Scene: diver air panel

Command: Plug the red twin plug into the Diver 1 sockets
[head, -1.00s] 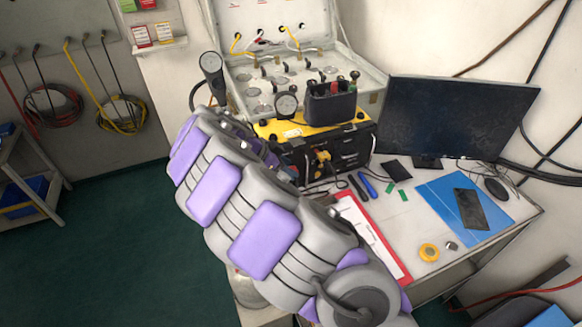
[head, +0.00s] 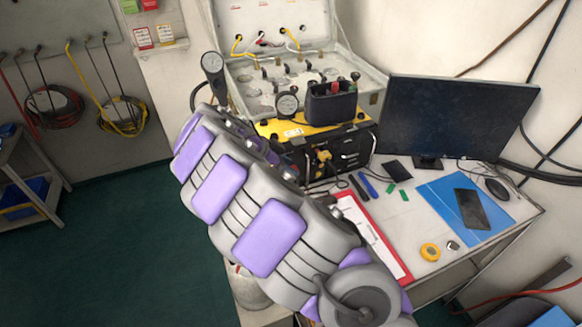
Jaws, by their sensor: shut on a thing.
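My arm reaches from the lower right up to the left, and its far end lies in front of the yellow and black unit (head: 352,146) on the bench. My gripper is hidden behind the arm, so I cannot see its fingers or anything in them. A small red part (head: 335,87) shows at the top of a dark box (head: 330,108) on the unit. I cannot tell whether it is the red twin plug. A yellow connector (head: 322,155) is on the unit's front. The Diver 1 sockets cannot be made out, as labels are too small and the arm covers the left part.
An open grey case (head: 362,84) with gauges stands behind the unit. A monitor (head: 455,118) is to the right. A red-edged clipboard (head: 385,246), a blue mat (head: 437,193) and a yellow roll (head: 430,252) lie on the bench. Open floor (head: 100,240) is at left.

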